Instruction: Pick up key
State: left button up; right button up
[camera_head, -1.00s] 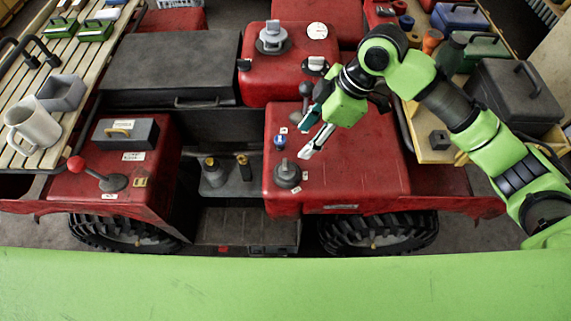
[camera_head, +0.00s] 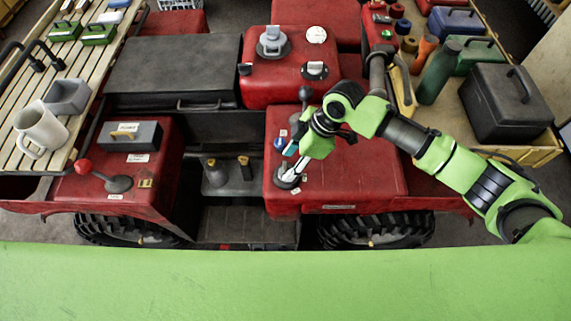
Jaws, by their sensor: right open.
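A grey key-like piece on a dark round base (camera_head: 284,183) sits on the front red panel, left of its middle. I take it to be the key. My right gripper (camera_head: 292,172) is over it, with open, light fingers pointing down and left. The fingers hide much of the grey piece, and I cannot tell if they touch it. My left gripper is not in view.
A blue knob (camera_head: 280,143) and a dark lever (camera_head: 305,94) are close to my right gripper. A red-knobbed lever (camera_head: 84,167) stands at the left. A larger grey knob (camera_head: 272,40) is on the rear red panel. A black toolbox (camera_head: 505,105) sits at the right.

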jog(key=shift+x, duration=1.1)
jog(key=c, duration=1)
jog(key=shift+r, duration=0.15)
jog(key=shift+r+b, duration=0.6)
jog(key=shift+b, duration=0.05)
jog(key=shift+r+b, duration=0.5)
jog(key=shift+r, duration=0.2)
jog(key=s+d+r+b, duration=0.1)
jog(key=s+d+r, duration=0.1)
jog(key=s+r, duration=0.3)
jog(key=shift+v, duration=0.8)
jog(key=s+d+r, duration=0.1)
jog(key=s, duration=0.1)
jog(key=s+d+r+b, duration=0.1)
jog(key=s, duration=0.2)
jog(key=s+d+r+b, duration=0.1)
jog(key=s+d, duration=0.1)
jog(key=shift+s+d+r, duration=0.1)
jog(key=shift+s+r, duration=0.05)
jog(key=shift+r, duration=0.25)
